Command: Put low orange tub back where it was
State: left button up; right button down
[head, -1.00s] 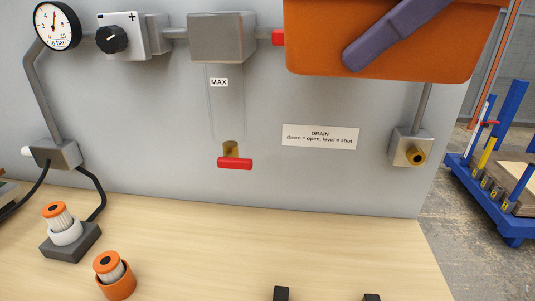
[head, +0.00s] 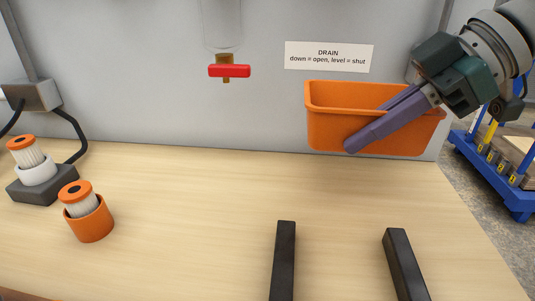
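The low orange tub (head: 330,128) is in the head view at the right, upright, in front of the grey board near the back edge of the bench. My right gripper (head: 385,118) comes in from the upper right. One purple finger lies across the tub's front face and the other reaches inside behind the front wall, so it is shut on that wall. The finger hides part of the front. I cannot tell whether the tub's base touches the bench. My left gripper is not in view.
Two black bars (head: 284,262) (head: 405,264) lie on the wooden bench (head: 190,220) in front of the tub. A small orange cup with a filter (head: 90,219) and a dark block with another filter (head: 40,184) stand left. A red drain lever (head: 229,71) is on the board.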

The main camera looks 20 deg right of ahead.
notch_tip(320, 180, down, 11)
jog(key=shift+b, duration=0.8)
jog(key=shift+f, duration=0.25)
jog(key=c, duration=1.1)
grip_release()
jog(key=shift+r, duration=0.1)
